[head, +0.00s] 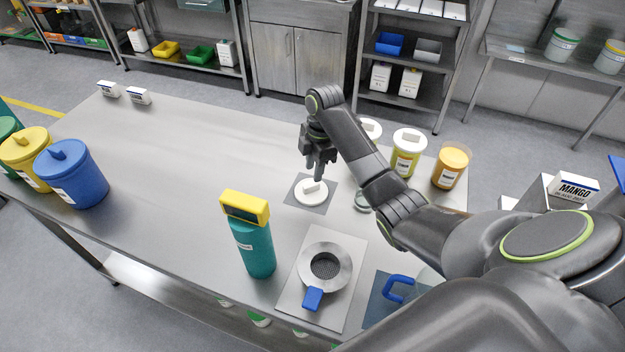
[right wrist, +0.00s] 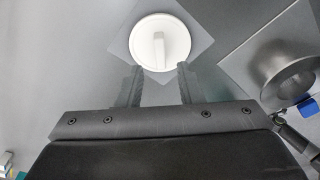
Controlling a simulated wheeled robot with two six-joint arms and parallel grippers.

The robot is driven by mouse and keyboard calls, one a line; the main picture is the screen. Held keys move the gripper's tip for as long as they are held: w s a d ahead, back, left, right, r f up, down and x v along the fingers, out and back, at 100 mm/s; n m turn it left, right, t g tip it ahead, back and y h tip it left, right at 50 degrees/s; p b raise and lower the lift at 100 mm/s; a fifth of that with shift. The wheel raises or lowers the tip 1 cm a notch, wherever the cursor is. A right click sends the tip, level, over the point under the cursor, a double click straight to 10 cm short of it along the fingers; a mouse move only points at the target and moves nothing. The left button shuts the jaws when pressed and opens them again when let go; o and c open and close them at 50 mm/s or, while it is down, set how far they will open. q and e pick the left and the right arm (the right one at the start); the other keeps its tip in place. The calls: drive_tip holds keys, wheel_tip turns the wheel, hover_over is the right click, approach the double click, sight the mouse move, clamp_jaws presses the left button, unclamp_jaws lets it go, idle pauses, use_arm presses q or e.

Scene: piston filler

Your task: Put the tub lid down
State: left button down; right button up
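The white round tub lid (head: 312,191) with a raised bar handle lies flat on a grey square mat (head: 325,205) on the steel table. My right gripper (head: 319,172) is just above it, pointing down. In the right wrist view, the two fingers (right wrist: 159,72) are spread apart with nothing gripped between them. The lid (right wrist: 148,55) and its handle show just beyond the fingertips there, apart from the fingers as far as I can tell. My left gripper is not in view.
A teal canister with a yellow top (head: 256,245) and a strainer funnel (head: 335,285) stand nearer. A yellow-green tub (head: 405,165) and an orange tub (head: 449,174) stand right of my forearm. Blue (head: 78,180) and yellow lidded tubs stand far left. The table's left middle is clear.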

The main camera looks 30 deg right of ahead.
wheel_tip(320, 180, up, 7)
drive_tip(key=p, duration=0.3)
drive_tip(key=shift+d+f, duration=0.2)
drive_tip(key=shift+d, duration=0.2)
drive_tip(key=shift+s+f, duration=0.1)
